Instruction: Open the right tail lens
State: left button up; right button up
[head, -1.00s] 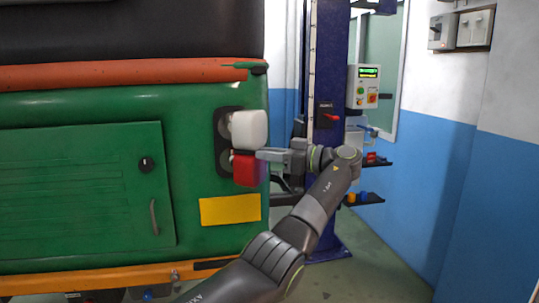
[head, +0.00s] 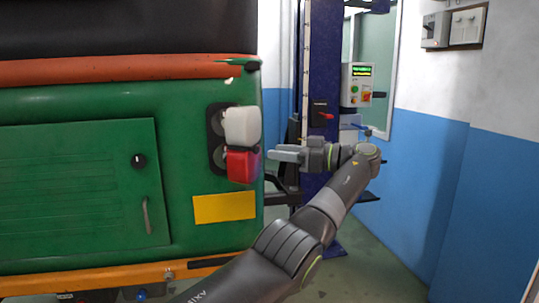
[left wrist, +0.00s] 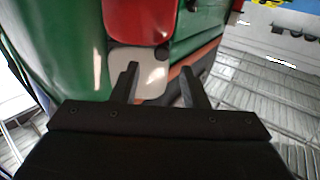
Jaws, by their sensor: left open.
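The tail lens has a white upper block (head: 242,126) and a red lower block (head: 242,166), at the right rear corner of the green vehicle. It sits offset to the right of its dark backing plate (head: 216,120), where round sockets show. My left gripper (head: 272,154) is just right of the lens, its fingers pointing left at it, with a small gap in the head view. In the left wrist view the red block (left wrist: 140,20) is at the top and the white block (left wrist: 150,65) is behind the parted fingers, with nothing between them. My right gripper is out of view.
A yellow plate (head: 224,208) is below the lens and a closed green hatch (head: 80,190) is to its left. A dark blue lift post (head: 318,75) with a control box (head: 357,85) stands behind my arm. Floor at right is clear.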

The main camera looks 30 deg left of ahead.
pick_arm(q)
jog(key=shift+w+d, duration=0.1)
jog(key=shift+d, duration=0.95)
jog(key=shift+c, duration=0.2)
